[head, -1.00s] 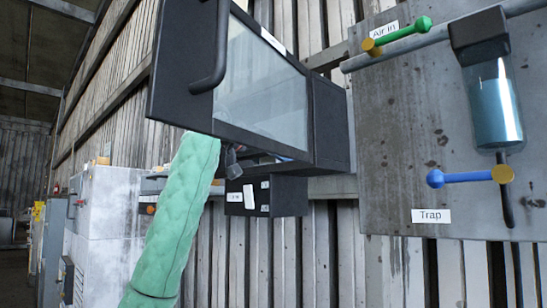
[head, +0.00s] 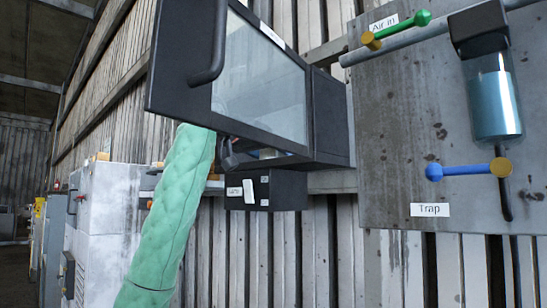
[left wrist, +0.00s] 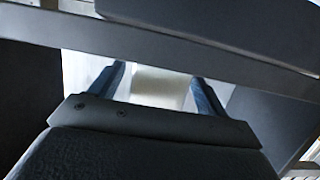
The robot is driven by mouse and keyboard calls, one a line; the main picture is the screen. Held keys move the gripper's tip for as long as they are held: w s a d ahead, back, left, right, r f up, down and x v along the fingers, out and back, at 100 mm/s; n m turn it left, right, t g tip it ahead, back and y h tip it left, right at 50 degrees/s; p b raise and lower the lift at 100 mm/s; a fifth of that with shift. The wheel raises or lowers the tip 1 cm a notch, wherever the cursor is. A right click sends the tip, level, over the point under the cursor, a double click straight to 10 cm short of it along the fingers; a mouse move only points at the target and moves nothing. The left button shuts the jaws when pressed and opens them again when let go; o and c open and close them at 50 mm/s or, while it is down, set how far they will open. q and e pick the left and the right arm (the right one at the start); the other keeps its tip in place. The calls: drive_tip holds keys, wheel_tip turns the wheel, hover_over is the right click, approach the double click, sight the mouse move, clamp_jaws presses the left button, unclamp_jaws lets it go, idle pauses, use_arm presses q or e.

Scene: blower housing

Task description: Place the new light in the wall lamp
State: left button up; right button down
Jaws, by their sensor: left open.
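The wall lamp is a black box housing (head: 328,115) on the plank wall, with a framed glass door (head: 262,90) and a dark handle (head: 207,50). My left arm, in a green padded sleeve, rises to the housing's underside. My left gripper (head: 229,155) is partly hidden by the door's lower edge in the head view. In the left wrist view, my left gripper (left wrist: 157,77) is open, its two bluish fingers apart. A pale block-like thing (left wrist: 158,88) shows between them; I cannot tell whether it is the light or whether the fingers touch it. My right gripper is out of view.
A smaller black box (head: 267,190) with labels sits under the housing. A grey panel (head: 400,130) at right carries a pipe, a green lever (head: 405,28), a blue lever (head: 465,171) and a glass trap (head: 495,105). Grey cabinets (head: 105,215) stand at left.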

use_arm(q)
drive_tip(key=b+v, duration=0.2)
drive_tip(key=v, duration=0.9)
drive_tip(key=shift+b, duration=0.4)
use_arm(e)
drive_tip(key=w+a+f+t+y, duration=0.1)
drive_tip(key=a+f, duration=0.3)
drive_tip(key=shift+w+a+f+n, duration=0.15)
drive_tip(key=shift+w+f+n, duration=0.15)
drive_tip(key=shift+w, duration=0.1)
use_arm(q)
drive_tip(key=shift+w+r, duration=0.1)
